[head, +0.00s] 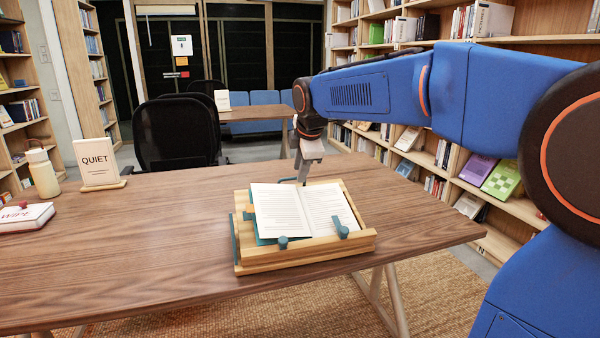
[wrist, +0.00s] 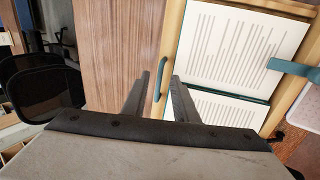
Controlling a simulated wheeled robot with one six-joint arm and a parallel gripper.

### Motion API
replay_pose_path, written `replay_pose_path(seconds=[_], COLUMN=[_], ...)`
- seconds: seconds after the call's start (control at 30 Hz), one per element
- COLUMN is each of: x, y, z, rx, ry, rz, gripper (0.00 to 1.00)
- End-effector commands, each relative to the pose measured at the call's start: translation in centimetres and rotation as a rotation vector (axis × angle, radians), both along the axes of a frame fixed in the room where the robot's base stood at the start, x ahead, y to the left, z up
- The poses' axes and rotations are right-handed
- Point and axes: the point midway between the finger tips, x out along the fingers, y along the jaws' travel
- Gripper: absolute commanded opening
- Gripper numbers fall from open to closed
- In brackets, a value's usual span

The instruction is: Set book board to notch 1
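The wooden book board (head: 310,252) stands on the table with an open book (head: 283,210) leaning on its tilted panel. Teal clips (head: 342,228) hold the pages at the lower edge. A teal bar handle (wrist: 161,79) shows at the panel's edge in the wrist view. My gripper (head: 303,182) points down behind the board's back edge. In the wrist view its fingers (wrist: 160,80) are apart, with the handle between their tips in the picture; I cannot tell whether they touch it. The notches are hidden behind the book and panel.
The wooden table (head: 150,260) is clear left of the board. Office chairs (head: 178,133) are behind; bookshelves (head: 500,150) line the right.

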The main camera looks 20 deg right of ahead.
Motion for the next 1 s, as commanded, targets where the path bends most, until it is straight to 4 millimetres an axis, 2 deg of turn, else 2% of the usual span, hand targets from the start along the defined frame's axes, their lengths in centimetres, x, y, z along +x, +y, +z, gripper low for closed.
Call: replay_pose_path(seconds=[0.6, 0.8, 1.0], x=[-6.2, -7.6, -8.2], y=[0.2, 0.2, 0.2], z=[10.3, 12.5, 13.4], rx=[0.001, 0.001, 0.000], ry=[-0.002, -0.002, 0.000], rz=[0.001, 0.001, 0.000], gripper=[0.27, 0.27, 0.27])
